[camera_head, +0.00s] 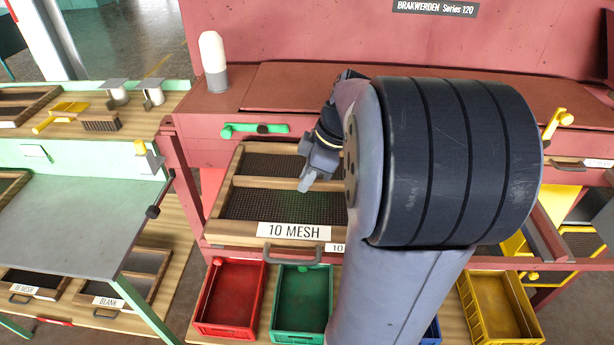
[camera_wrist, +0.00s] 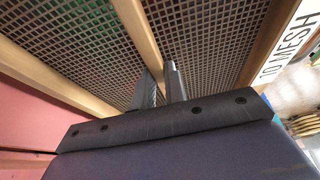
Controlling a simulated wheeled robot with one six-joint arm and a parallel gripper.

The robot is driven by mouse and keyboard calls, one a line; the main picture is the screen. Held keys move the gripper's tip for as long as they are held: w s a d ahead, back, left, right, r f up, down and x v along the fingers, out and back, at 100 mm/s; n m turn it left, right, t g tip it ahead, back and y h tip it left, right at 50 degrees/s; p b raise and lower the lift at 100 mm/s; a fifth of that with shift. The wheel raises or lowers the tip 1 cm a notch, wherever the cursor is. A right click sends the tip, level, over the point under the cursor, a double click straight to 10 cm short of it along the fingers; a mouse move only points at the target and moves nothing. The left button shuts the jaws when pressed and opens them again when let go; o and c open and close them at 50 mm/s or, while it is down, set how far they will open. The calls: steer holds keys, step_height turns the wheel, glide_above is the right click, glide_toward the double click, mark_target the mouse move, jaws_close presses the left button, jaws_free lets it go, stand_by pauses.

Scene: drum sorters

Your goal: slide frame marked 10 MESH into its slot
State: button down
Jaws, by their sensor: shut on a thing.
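The wooden frame marked 10 MESH (camera_head: 224,191) lies flat at the red machine's front, its label and metal handle facing me. Its dark mesh shows in two panels, split by a wooden crossbar. My gripper (camera_head: 305,184) is over the frame, near the crossbar. In the wrist view my gripper (camera_wrist: 163,78) is shut on the crossbar (camera_wrist: 136,28), with mesh on both sides. My arm hides the frame's right side. A second label beginning "10" shows below the frame's right front; the rest is hidden. I cannot tell how deep the frame sits in its slot.
A red bin (camera_head: 229,299), a green bin (camera_head: 302,303) and a yellow bin (camera_head: 499,307) stand below. A green clamp lever (camera_head: 254,128) is behind the frame. A grey-topped green table (camera_head: 75,205) stands left, over frames marked 18 MESH and BLANK (camera_head: 118,301).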

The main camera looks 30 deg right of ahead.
steer(key=shift+f+b, duration=1.3)
steer(key=shift+f, duration=0.05)
steer(key=c, duration=1.4)
jaws_free()
steer(key=shift+o, duration=0.2)
steer(key=v, duration=1)
steer(key=shift+s+d+r, duration=0.1)
steer(key=shift+r, duration=0.3)
steer(key=x, duration=1)
steer(key=shift+f, duration=0.25)
steer(key=shift+r+p, duration=0.4)
steer(key=shift+p, duration=0.15)
steer(key=shift+f, duration=0.1)
